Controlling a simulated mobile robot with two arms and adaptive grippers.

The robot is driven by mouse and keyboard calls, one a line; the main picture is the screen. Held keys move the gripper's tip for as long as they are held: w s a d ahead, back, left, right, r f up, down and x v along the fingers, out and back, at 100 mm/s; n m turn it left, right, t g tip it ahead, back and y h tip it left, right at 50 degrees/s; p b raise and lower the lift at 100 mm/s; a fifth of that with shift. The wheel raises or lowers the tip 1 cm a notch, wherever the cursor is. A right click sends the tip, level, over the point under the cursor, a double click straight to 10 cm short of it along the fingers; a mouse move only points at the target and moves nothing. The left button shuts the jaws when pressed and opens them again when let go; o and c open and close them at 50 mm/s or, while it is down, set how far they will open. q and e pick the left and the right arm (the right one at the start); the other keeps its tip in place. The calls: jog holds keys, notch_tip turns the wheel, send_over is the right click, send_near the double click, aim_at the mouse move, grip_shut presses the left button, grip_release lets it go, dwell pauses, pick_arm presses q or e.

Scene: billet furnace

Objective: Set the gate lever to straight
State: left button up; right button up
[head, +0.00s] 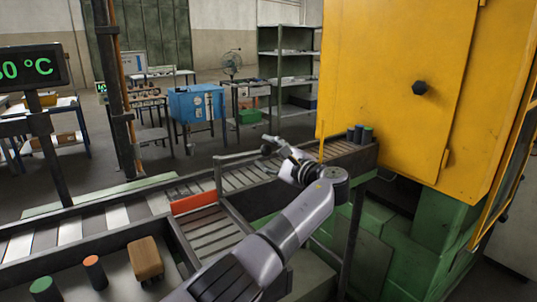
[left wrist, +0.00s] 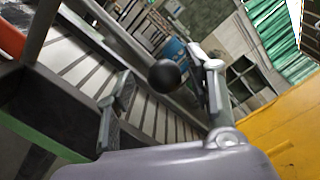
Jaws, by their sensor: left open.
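The gate lever (head: 238,156) is a grey bar beside the roller conveyor in the head view, running rightward towards my left gripper. A round black knob (left wrist: 166,75) shows in the left wrist view, between the two finger pads. My left gripper (head: 272,147) is open around the knob; its fingers also show in the left wrist view (left wrist: 160,95). I cannot tell whether either finger touches the knob. The orange-red gate flap (head: 195,202) lies across the conveyor at the left of the lever. My right gripper is not in view.
The conveyor (head: 140,211) runs to the yellow furnace (head: 400,80), with small dark cylinders (head: 359,134) at its far end. A temperature display (head: 32,68) stands behind.

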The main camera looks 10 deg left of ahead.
pick_arm(q)
jog(key=shift+d, duration=0.1)
jog(key=v, duration=0.7)
jog(key=shift+s, duration=0.15)
jog(key=shift+d, duration=0.15)
